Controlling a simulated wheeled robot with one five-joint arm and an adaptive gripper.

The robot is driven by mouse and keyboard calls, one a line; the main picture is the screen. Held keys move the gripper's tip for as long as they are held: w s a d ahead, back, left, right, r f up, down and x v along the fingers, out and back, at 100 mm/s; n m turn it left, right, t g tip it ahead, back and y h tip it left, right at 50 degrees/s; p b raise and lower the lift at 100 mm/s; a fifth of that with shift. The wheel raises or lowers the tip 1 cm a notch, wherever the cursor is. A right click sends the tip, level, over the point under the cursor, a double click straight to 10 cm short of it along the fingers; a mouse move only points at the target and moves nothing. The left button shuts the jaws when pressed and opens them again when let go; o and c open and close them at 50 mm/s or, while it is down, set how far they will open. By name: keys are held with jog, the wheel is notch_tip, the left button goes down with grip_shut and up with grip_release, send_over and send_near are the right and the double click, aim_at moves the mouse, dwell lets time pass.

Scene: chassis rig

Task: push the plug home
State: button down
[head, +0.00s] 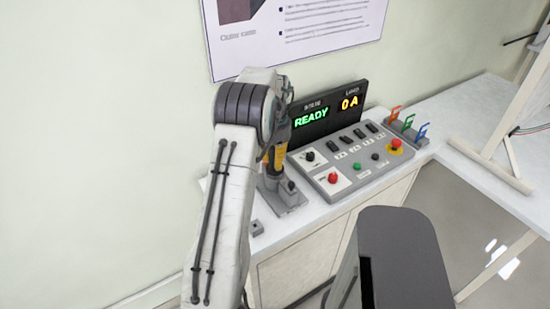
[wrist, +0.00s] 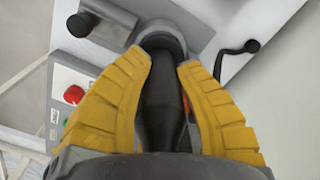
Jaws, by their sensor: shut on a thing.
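My gripper (head: 273,158) points down at the bench, left of the control panel. In the wrist view its two yellow fingers (wrist: 165,62) are closed around the black plug (wrist: 158,98), one on each side. The plug's far end meets a round grey socket collar (wrist: 175,46) on a grey mount. I cannot tell how deep the plug sits in the collar. In the head view the grey mount (head: 291,207) shows below my gripper, and my arm and fingers mostly hide the plug.
A control panel (head: 345,160) with red and green buttons stands right of my gripper. A display (head: 327,113) behind it reads READY and 0 A. A black-knobbed lever (wrist: 80,24) and a dark crank handle (wrist: 250,46) flank the collar. Coloured hooks (head: 408,124) stand farther right.

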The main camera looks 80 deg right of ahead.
jog(key=shift+f+b, duration=0.7)
jog(key=shift+f, duration=0.35)
jog(key=c, duration=0.9)
grip_release()
notch_tip(320, 180, up, 12)
jog(key=shift+w, duration=0.1)
dwell(0.4)
